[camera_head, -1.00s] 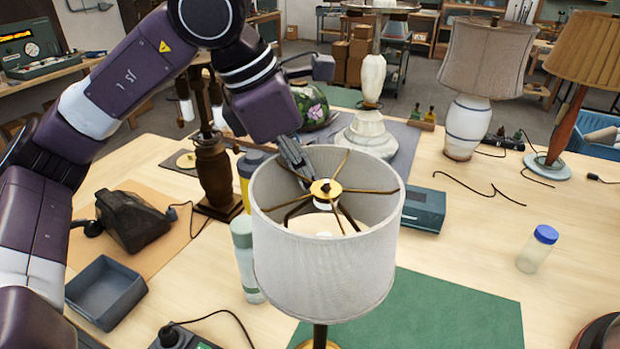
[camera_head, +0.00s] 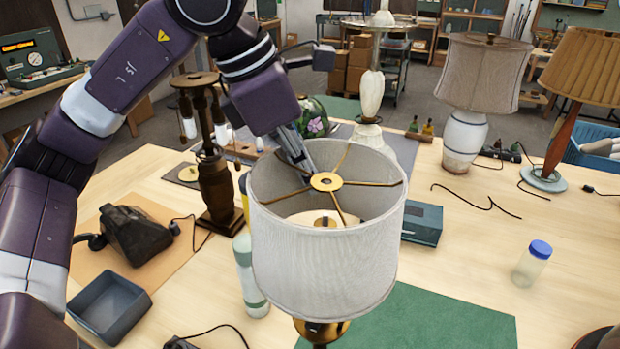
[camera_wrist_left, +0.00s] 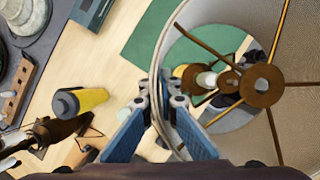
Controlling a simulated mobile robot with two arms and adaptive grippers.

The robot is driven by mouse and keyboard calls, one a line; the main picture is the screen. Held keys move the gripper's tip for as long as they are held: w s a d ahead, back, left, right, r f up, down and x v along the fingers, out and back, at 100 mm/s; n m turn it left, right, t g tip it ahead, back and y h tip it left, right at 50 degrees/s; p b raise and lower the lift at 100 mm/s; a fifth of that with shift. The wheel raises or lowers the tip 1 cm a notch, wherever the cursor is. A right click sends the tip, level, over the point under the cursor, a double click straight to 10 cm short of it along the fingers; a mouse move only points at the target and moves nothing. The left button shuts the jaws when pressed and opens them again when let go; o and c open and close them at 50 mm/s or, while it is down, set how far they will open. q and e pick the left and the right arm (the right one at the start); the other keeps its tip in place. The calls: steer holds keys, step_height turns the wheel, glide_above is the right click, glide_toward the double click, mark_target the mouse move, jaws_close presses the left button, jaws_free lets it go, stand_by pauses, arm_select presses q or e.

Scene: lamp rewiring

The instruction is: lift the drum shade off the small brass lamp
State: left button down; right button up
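The drum shade (camera_head: 325,265) is pale grey fabric with a brass spider and hub (camera_head: 326,182) across its top. My left gripper (camera_head: 305,170) is at the far left of its top rim. In the left wrist view my gripper (camera_wrist_left: 162,125) has one finger on each side of the shade wall (camera_wrist_left: 158,75) and is shut on it. The shade hangs nearly level above the small brass lamp (camera_head: 322,331), whose brass part shows just under the lower rim. The lamp also shows through the shade in the left wrist view (camera_wrist_left: 195,78). My right gripper is not in view.
A white-green bottle (camera_head: 250,275) stands close left of the shade, with a dark wooden lamp (camera_head: 215,185) behind it. A teal box (camera_head: 423,224) is to the right. A blue-capped jar (camera_head: 532,264) stands farther right. The green mat (camera_head: 430,325) is clear at front right.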

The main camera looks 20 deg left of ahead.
arm_select(q)
step_height(320, 180, up, 7)
steer(key=p, duration=0.4)
steer(key=shift+r+p, duration=0.1)
steer(key=shift+p, duration=0.2)
steer(key=shift+r, duration=1.1)
